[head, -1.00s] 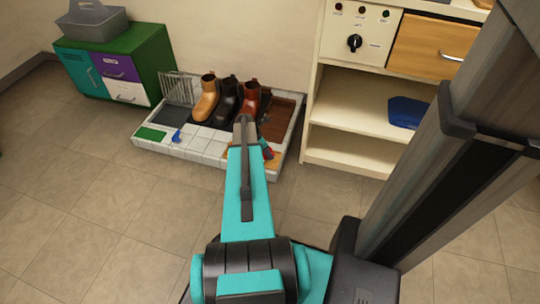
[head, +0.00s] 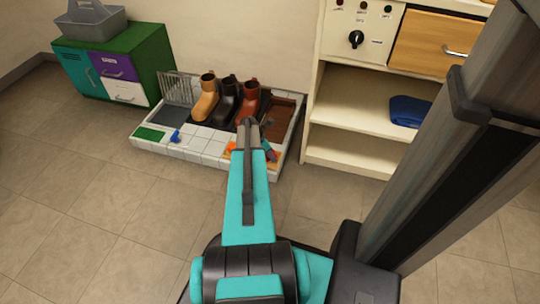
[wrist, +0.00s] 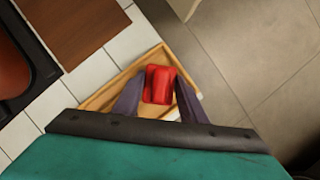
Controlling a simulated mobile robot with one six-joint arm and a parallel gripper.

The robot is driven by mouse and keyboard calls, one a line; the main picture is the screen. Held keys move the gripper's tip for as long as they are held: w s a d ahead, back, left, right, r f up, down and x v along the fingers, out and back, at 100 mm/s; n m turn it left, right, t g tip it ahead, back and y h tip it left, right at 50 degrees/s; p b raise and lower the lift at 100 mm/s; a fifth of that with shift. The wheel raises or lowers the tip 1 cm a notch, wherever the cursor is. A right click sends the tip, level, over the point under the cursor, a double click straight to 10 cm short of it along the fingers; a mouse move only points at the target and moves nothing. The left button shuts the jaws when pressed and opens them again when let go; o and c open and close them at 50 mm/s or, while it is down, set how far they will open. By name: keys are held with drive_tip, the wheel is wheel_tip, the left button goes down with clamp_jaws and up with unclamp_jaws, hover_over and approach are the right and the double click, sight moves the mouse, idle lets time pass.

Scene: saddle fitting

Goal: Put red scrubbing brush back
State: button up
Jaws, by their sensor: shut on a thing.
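The red scrubbing brush (wrist: 159,84) shows as a red block between my gripper's two dark fingers in the wrist view. My gripper (wrist: 160,96) is shut on it. A shallow light-wood tray (wrist: 127,76) lies around and below the brush. I cannot tell whether the brush touches the tray's floor. In the head view my arm covers most of the brush and gripper, at the front right of the white tiled stand (head: 205,141).
Tan, black and brown boots (head: 207,100) stand at the back of the tiled stand, with a brown mat (head: 279,118) to their right. A blue item (head: 176,136) lies front left. A cream shelf unit (head: 345,150) stands right. The floor in front is clear.

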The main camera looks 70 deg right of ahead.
drive_tip(key=shift+f, duration=0.1)
idle(0.3)
drive_tip(key=o, duration=0.9)
drive_tip(key=shift+o, duration=0.2)
drive_tip(key=p+v, duration=0.5)
drive_tip(key=v, duration=0.7)
drive_tip(key=shift+a, duration=0.1)
